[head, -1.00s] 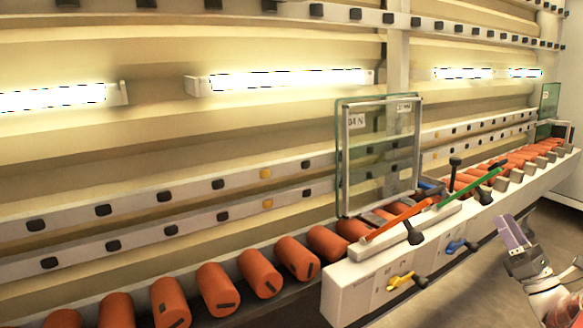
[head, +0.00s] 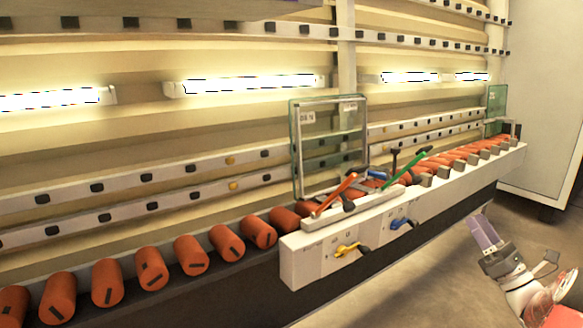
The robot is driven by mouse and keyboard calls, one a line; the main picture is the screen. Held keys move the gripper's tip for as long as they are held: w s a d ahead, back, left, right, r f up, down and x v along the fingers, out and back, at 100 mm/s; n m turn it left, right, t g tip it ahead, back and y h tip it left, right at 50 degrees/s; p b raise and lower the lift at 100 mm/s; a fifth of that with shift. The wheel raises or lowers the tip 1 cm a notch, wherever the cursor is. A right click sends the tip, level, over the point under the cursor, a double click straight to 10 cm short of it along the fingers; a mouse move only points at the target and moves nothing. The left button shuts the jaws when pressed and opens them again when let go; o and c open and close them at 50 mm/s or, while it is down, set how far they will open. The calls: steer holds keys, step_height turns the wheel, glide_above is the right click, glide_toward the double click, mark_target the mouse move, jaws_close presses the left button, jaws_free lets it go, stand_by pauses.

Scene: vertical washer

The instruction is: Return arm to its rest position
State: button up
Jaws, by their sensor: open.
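My arm (head: 523,295) shows at the lower right of the head view, held out over the floor in front of the washer. My gripper (head: 482,222) is at its end, with purple fingers pointing up and slightly left. It is open, and nothing shows between its fingers. It is apart from the washer's front rail and to the right of the control box. The lower part of my arm is cut off by the picture's edge.
The washer's control box (head: 322,252) carries yellow, blue, red and green levers. A framed glass pane (head: 330,150) stands behind it on a row of orange rollers (head: 192,255). A white cabinet (head: 545,110) stands at the right. Floor (head: 425,270) is clear between the washer and my arm.

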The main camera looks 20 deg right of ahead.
steer(key=w+a+n+g+y, duration=0.2)
steer(key=a+n+g+y, duration=0.15)
steer(key=a, duration=0.55)
steer(key=w+a+f+n+g+y, duration=0.1)
steer(key=w+a+n+g+y, duration=0.1)
steer(key=a+n+g, duration=0.5)
steer(key=w+a+n+g+y, duration=0.2)
steer(key=w+a+g, duration=0.1)
steer(key=a, duration=0.9)
steer(key=s+a+f+n+g+h, duration=0.35)
steer(key=s+a+n, duration=0.25)
steer(key=a, duration=0.2)
steer(key=s+a+f+n+g+h, duration=0.2)
steer(key=s+a+f+n+g, duration=0.15)
steer(key=s+a+n, duration=0.35)
steer(key=s+d+n+t+h, duration=0.1)
steer(key=s+n+h, duration=0.65)
steer(key=n, duration=0.35)
step_height(320, 180, up, 8)
steer(key=p, duration=0.8)
steer(key=shift+s+d, duration=0.3)
steer(key=shift+s, duration=0.1)
